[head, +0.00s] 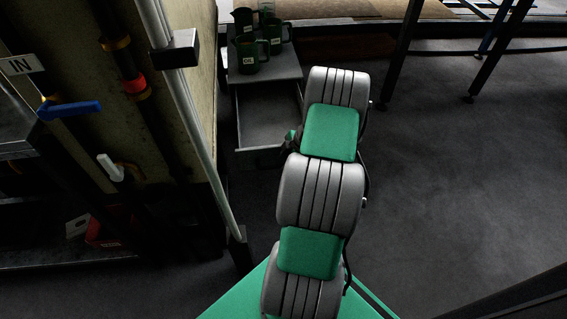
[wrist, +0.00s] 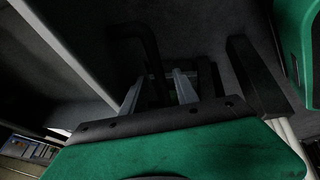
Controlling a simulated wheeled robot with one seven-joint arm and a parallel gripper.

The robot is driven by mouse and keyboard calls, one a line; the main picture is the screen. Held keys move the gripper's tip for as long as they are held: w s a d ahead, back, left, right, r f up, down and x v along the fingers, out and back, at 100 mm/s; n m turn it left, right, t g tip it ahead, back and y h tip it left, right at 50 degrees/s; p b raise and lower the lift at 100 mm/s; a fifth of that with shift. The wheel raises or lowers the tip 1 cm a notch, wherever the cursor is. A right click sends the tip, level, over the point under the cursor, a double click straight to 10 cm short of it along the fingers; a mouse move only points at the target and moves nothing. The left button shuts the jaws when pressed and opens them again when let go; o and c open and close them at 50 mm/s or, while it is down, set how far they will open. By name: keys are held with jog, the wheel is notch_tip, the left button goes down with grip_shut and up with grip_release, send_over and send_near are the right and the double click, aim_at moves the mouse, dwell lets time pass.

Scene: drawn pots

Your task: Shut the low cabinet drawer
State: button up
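The low cabinet (head: 280,66) stands at the upper middle of the head view. Its drawer (head: 266,118) is pulled out toward me, and the inside I can see looks empty. The right part of the drawer front is hidden behind my arm. My gripper is mostly hidden by my arm in the head view, close to the drawer's front right corner. In the wrist view, my gripper (wrist: 158,86) shows two pale fingers standing apart, with dark parts around them. I cannot tell whether the fingers touch the drawer.
Several dark green mugs (head: 247,54) stand on the cabinet top. A wall with pipes and a blue valve lever (head: 70,109) rises close on the left. Dark table legs (head: 404,50) stand at the upper right. The grey floor (head: 450,170) to the right is clear.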

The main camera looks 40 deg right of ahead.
grip_shut()
dwell(1.3)
